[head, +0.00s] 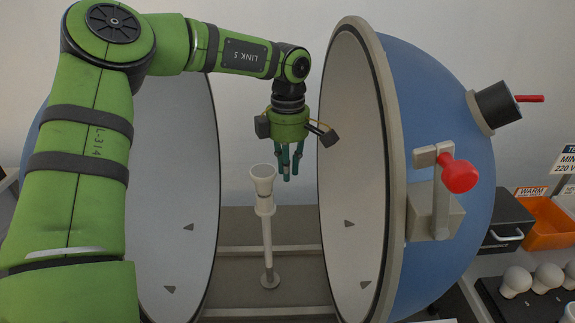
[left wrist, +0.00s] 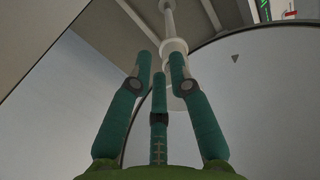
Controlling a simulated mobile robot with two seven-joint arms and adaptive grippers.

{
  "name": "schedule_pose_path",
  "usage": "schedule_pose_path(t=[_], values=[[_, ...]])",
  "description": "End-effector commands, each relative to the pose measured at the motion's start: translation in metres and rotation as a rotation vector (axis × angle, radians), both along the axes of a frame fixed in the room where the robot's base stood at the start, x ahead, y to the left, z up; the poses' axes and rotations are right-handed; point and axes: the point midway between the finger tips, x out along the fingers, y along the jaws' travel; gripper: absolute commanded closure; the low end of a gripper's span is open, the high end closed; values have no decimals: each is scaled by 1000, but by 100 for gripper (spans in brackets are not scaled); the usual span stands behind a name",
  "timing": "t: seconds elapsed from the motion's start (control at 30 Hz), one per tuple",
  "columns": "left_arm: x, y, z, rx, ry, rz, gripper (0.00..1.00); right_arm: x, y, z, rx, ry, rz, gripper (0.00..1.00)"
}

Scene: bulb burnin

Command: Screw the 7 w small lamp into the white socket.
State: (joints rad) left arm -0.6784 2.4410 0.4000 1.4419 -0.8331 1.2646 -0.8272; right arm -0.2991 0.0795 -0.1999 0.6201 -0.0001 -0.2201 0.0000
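The white socket (head: 263,183) is a cup on top of a slim white post, standing upright between two open hemisphere halves. It holds no visible lamp. My left gripper (head: 289,170) hangs just right of the socket in the head view, fingers pointing down and apart from it. In the left wrist view its three green fingers (left wrist: 159,72) are spread with nothing between them, and the socket (left wrist: 173,47) shows behind them. Several white round lamps (head: 516,281) stand at the lower right; which one is the 7 W small lamp cannot be told. My right gripper is not in view.
The blue hemisphere (head: 432,90) with a red-knobbed latch (head: 459,175) stands right of the gripper. The lamps stand on a dark tray (head: 491,293). An orange bin (head: 550,226) and a dark box (head: 502,215) sit behind. My arm covers much of the left hemisphere (head: 180,150).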

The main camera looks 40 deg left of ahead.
Motion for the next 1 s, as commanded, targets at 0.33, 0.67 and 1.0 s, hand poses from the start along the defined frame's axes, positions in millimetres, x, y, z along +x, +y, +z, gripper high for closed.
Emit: schedule_pose_path(t=[0.33, 0.67, 1.0], values=[[1, 21, -2, 4, -2, 425, 80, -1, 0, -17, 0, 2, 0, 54], [2, 53, -1, 8, 0, 1109, 80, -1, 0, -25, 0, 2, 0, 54], [4, 83, 1, 7, -1, 1791, 80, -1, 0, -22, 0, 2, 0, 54]])
